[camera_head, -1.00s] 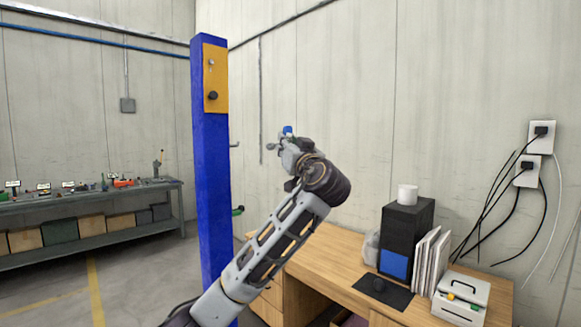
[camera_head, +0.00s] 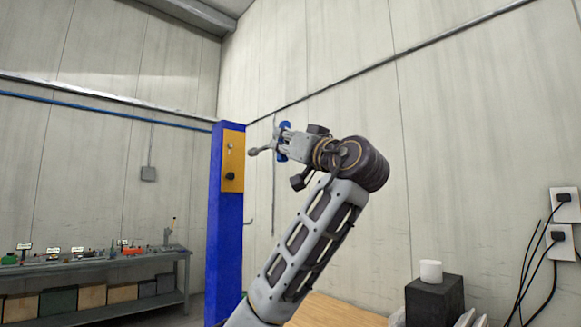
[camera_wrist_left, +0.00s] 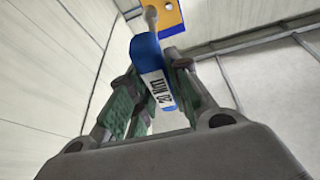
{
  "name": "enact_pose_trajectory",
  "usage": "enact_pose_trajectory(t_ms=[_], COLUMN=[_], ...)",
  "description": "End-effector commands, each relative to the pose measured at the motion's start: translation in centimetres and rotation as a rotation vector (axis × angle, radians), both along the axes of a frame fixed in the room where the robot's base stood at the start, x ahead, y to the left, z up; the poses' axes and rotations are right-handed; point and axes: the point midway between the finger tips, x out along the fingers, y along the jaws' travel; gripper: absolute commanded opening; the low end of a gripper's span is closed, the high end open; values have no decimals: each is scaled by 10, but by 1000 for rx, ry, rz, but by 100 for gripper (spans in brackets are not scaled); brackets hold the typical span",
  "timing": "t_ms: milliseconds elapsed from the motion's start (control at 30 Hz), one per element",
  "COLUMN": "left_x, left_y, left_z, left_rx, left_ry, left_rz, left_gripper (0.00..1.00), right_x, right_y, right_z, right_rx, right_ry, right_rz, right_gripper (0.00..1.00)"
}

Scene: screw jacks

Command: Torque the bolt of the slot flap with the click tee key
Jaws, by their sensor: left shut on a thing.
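My left gripper (camera_head: 284,144) is shut on the click tee key (camera_wrist_left: 147,60), which has a blue body with a white label and a grey shaft. The key's blue part also shows in the head view (camera_head: 283,128). Its grey end points left, toward the orange plate (camera_head: 233,160) on the blue post, and looks close to the plate's right edge; I see no contact. The plate carries a small light bolt-like part (camera_head: 229,146) above a dark round one (camera_head: 230,176). I cannot tell which belongs to the slot flap. The orange plate also shows in the left wrist view (camera_wrist_left: 172,16). My right gripper is not in view.
The blue post (camera_head: 225,240) stands left of my arm. A workbench (camera_head: 95,262) with several small items runs along the left. A wooden desk (camera_head: 335,312) with a black box (camera_head: 433,300) is at the lower right. Cables hang from the wall sockets.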

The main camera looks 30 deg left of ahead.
Motion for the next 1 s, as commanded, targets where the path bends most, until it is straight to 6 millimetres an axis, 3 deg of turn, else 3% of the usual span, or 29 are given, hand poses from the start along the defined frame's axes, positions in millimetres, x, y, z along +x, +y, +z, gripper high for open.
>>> enact_pose_trajectory(t_ms=[100,300,767,1000], left_x=[-15,-26,-26,-21], left_y=[-2,-4,-2,10], left_z=[17,28,29,29], left_rx=[7,12,12,13], left_ry=[-6,-5,-5,-4], left_rz=[30,55,59,60], left_gripper=[0,0,0,0], right_x=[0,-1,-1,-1], right_y=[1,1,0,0], right_z=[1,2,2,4], right_rx=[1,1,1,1], right_ry=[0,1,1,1], right_rz=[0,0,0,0], right_gripper=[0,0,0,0])
